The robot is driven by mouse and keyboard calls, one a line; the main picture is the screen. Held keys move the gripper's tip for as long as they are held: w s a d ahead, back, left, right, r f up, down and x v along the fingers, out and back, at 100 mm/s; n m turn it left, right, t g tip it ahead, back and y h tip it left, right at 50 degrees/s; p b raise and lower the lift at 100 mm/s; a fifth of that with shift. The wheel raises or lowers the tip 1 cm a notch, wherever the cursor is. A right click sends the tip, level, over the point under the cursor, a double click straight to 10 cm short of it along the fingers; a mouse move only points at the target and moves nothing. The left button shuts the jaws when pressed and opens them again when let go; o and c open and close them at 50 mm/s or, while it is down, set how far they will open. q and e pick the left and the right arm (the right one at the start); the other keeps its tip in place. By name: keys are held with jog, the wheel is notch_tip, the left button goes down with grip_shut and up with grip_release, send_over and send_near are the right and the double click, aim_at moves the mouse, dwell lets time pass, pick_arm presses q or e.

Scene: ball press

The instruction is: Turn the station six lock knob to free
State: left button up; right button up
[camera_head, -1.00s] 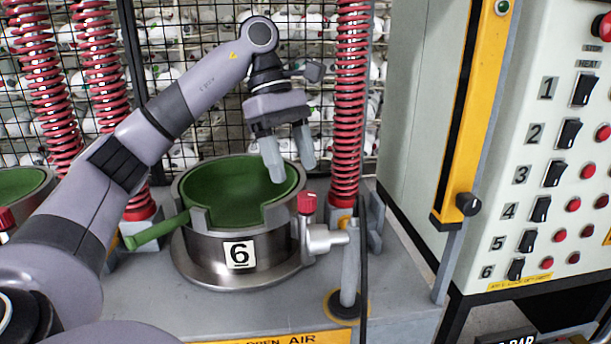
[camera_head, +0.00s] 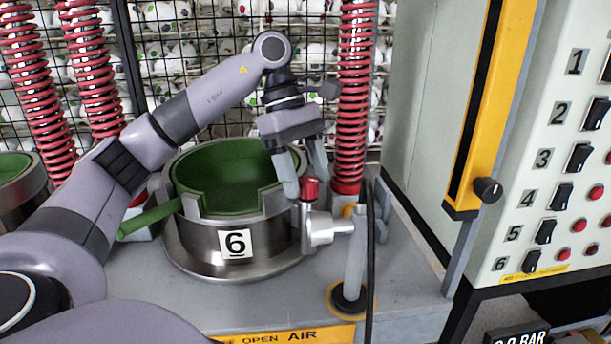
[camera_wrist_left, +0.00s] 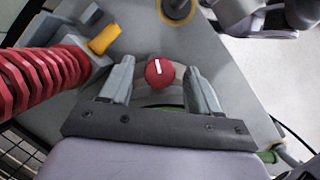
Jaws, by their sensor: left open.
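The station six lock knob (camera_head: 310,189) is a small red knob on a grey valve body at the right side of the metal pot marked 6 (camera_head: 207,243). In the left wrist view the red knob (camera_wrist_left: 159,73) shows from above with a white line pointing nearly straight up the picture. My left gripper (camera_head: 302,190) is open and comes down over the knob. In the left wrist view its two fingers (camera_wrist_left: 158,82) stand on either side of the knob, with gaps on both sides.
A red spring (camera_head: 352,100) rises close behind the gripper. A grey post with a black cable (camera_head: 350,270) stands right of the valve. A green handle (camera_head: 150,219) sticks out left of the pot. A switch panel (camera_head: 560,150) is at the right.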

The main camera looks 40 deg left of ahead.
pick_arm(q)
jog(key=shift+f, duration=0.1)
jog(key=c, duration=1)
jog(key=shift+c, duration=0.2)
jog(key=shift+n, duration=0.4)
jog(key=shift+s+n+t+b, duration=0.1)
jog(key=shift+n+t+b, duration=0.35)
jog(key=shift+n, duration=0.75)
jog(key=shift+d+n+t, duration=0.1)
jog(key=shift+n+t, duration=0.55)
jog(key=shift+n, duration=0.75)
jog(key=o, duration=1)
